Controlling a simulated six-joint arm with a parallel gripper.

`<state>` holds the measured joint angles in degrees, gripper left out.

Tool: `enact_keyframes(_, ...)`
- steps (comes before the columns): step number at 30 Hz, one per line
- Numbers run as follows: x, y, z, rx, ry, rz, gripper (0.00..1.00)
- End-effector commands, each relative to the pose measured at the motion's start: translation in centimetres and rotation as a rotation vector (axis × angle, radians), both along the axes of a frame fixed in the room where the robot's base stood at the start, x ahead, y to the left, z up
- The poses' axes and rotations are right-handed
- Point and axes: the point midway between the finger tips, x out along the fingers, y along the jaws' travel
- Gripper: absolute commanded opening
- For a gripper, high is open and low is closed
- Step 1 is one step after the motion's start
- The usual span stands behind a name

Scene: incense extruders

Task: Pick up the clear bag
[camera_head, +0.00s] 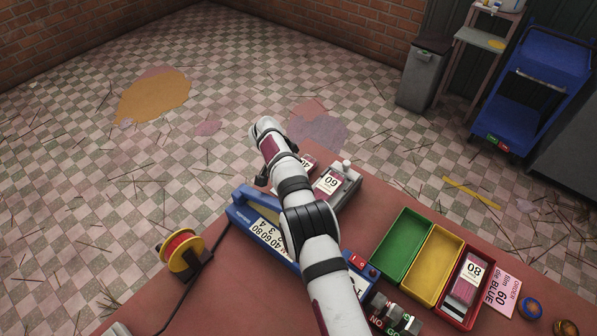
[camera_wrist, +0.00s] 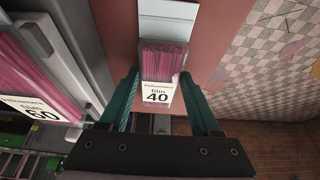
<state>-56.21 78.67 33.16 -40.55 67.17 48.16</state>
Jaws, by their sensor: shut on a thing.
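A clear bag (camera_wrist: 163,57) of pink incense sticks, with a white label reading "film 40", is in the wrist view, upper middle. My gripper (camera_wrist: 159,77) has its two teal fingers on either side of this bag and is shut on it. In the head view, my white arm hides most of the gripper, and part of the bag's "40" label (camera_head: 307,163) shows beside the arm. Whether the bag is clear of the surface under it cannot be told.
A grey holder (camera_head: 345,190) with a "60" pack (camera_head: 330,183) stands close beside the bag. A blue sealer (camera_head: 262,229) lies under my arm. Green (camera_head: 402,247), yellow (camera_head: 436,264) and red (camera_head: 457,309) bins stand to the right. The red one holds an "80" pack (camera_head: 467,281).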

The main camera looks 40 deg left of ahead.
Motion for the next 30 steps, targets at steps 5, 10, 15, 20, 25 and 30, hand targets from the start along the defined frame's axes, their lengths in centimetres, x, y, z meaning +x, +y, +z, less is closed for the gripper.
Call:
enact_keyframes(5, 0.0, 0.0, 0.1, 0.001, -0.001, 0.000, 0.07)
enact_keyframes(10, 0.1, 0.1, 2.9, 0.004, -0.003, -0.001, 0.07)
enact_keyframes(15, 0.1, 0.1, 7.4, 0.004, -0.003, -0.001, 0.07)
enact_keyframes(20, 0.7, -0.6, 10.4, 0.002, -0.002, -0.002, 0.07)
enact_keyframes(25, 3.9, -5.0, 14.3, 0.002, -0.002, -0.002, 0.07)
enact_keyframes(30, 7.4, -12.8, 19.3, 0.003, -0.004, -0.003, 0.07)
